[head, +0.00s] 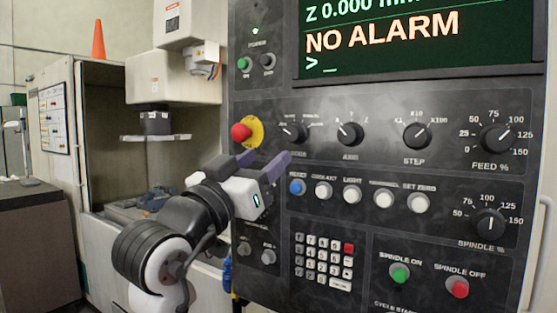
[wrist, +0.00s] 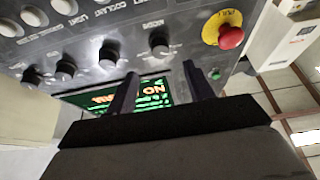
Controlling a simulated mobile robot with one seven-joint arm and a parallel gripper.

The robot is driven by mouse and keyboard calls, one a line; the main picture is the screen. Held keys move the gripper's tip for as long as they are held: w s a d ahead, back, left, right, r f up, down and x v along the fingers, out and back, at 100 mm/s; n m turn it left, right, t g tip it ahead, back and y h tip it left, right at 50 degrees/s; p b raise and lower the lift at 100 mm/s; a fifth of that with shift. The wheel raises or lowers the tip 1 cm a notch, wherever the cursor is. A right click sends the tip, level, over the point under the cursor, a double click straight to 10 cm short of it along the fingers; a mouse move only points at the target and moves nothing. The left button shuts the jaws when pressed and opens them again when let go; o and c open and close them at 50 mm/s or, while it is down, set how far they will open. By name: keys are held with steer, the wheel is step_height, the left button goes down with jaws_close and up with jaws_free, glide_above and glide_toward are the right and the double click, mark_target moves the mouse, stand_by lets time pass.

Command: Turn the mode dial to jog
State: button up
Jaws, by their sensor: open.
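The mode dial (head: 293,132) is a black knob at the left end of the dial row on the dark control panel. Its white pointer seems to lean up and left, but the position labels are too small to read. In the wrist view, which sees the panel upside down, the mode dial (wrist: 159,40) lies ahead of the gap between the fingers. My gripper (head: 263,160) is open and empty, below and left of the dial in the head view and apart from it. Its two fingers also show in the wrist view (wrist: 160,70).
A red emergency stop button (head: 242,132) on a yellow ring sits just left of the mode dial. The axis dial (head: 350,134) is to its right. A row of push buttons, with a blue reset button (head: 296,187), runs below. The screen (head: 425,40) reads NO ALARM.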

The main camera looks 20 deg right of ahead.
steer(key=b+v, duration=0.1)
steer(key=v, duration=0.4)
steer(key=shift+s+a, duration=0.1)
